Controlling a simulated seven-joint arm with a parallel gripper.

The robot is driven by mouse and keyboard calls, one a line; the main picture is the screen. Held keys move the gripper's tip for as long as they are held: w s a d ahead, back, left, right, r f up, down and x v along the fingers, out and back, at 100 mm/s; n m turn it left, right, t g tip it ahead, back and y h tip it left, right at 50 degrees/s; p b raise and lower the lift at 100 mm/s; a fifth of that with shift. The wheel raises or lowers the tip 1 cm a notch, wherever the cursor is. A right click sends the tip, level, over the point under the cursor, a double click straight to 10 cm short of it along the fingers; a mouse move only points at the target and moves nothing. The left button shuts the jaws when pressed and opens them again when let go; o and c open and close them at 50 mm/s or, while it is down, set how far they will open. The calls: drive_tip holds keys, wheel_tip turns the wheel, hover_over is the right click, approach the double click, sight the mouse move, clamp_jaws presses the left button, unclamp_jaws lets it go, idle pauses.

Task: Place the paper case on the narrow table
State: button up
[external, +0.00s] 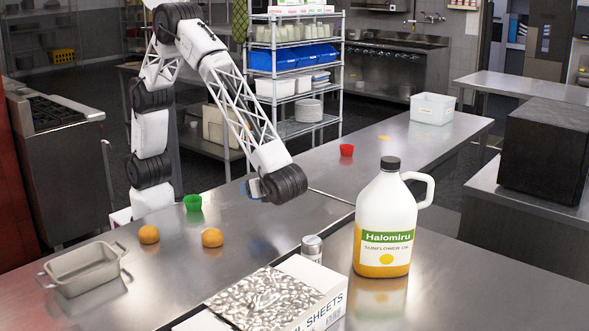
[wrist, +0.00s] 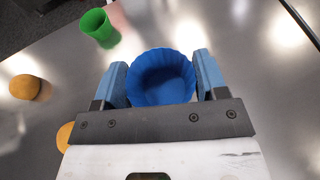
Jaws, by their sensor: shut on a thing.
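A blue paper case (wrist: 162,78) is between the two fingers of my gripper (wrist: 162,85) in the wrist view, its fluted rim facing the camera. My gripper (external: 254,188) is shut on it, just above the long steel table (external: 235,270) in the external view. There the case is mostly hidden by the wrist. A green paper case (external: 193,202) stands left of my gripper; it also shows in the wrist view (wrist: 98,26). A red paper case (external: 346,150) stands farther back to the right. I cannot tell which steel top is the narrow table.
Two orange-brown round items (external: 149,234) (external: 212,238) and a metal loaf tin (external: 82,270) are at the front left. A large oil jug (external: 385,225), a small shaker (external: 311,247) and a foil box (external: 285,290) stand at the front. A white bin (external: 432,108) is at the back right.

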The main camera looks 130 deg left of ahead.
drive_tip(key=s+a+r+m+t+y, duration=0.2)
drive_tip(key=s+a+m+t+y, duration=0.1)
drive_tip(key=a, duration=0.7)
drive_tip(key=s+a+r+m+t+y, duration=0.2)
drive_tip(key=s+a+r+m+y, duration=0.15)
drive_tip(key=a, duration=0.65)
drive_tip(key=s+a+r+m+t+y, duration=0.2)
drive_tip(key=s+a+m+t+y, duration=0.15)
drive_tip(key=a, duration=0.65)
drive_tip(key=shift+g+h, duration=0.35)
drive_tip(key=shift+h, duration=0.15)
wheel_tip(320, 180, down, 10)
drive_tip(key=shift+s+d+f, duration=0.1)
drive_tip(key=shift+s+d, duration=0.05)
hover_over(338, 185)
drive_tip(key=shift+d+f, duration=0.1)
drive_tip(key=shift+f, duration=0.6)
drive_tip(key=shift+f, duration=1.75)
drive_tip(key=shift+f, duration=0.1)
